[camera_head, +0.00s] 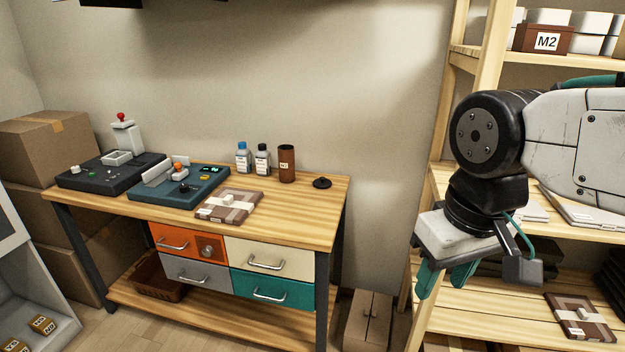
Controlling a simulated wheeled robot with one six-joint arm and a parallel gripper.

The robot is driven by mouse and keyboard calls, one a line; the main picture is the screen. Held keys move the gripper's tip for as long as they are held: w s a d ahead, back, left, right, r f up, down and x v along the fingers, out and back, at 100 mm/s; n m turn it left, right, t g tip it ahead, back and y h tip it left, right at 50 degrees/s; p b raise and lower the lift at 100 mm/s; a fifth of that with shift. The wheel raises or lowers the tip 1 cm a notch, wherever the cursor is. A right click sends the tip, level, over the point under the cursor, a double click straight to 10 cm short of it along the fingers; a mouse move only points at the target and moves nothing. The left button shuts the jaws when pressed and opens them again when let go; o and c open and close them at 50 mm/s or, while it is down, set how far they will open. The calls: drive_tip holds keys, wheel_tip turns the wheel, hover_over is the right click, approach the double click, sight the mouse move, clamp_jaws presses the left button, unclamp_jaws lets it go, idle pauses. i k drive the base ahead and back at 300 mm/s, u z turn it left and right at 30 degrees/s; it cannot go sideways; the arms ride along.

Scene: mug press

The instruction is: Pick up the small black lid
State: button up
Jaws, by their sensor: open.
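The small black lid (322,183) lies on the right end of the wooden workbench (297,202). It is a dark disc with a raised knob and stands apart from the brown cylinder (286,163) to its left. My gripper (446,282) hangs at the right of the picture in front of the wooden shelf, pointing down. Its two teal fingers are apart and nothing shows between them. It is well to the right of the lid and not touching it.
Two small bottles (243,157) (263,159) stand left of the cylinder. A brown package (229,206), a teal device (180,190) and a dark device (108,172) fill the bench's left and middle. Drawers (267,255) hang below. A shelf (440,180) stands right of the bench.

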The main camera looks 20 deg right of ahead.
sight(322, 182)
drive_tip(key=u, duration=0.6)
drive_tip(key=i, duration=1.4)
drive_tip(key=z, duration=0.9)
drive_tip(key=i, duration=0.4)
drive_tip(key=z, duration=0.3)
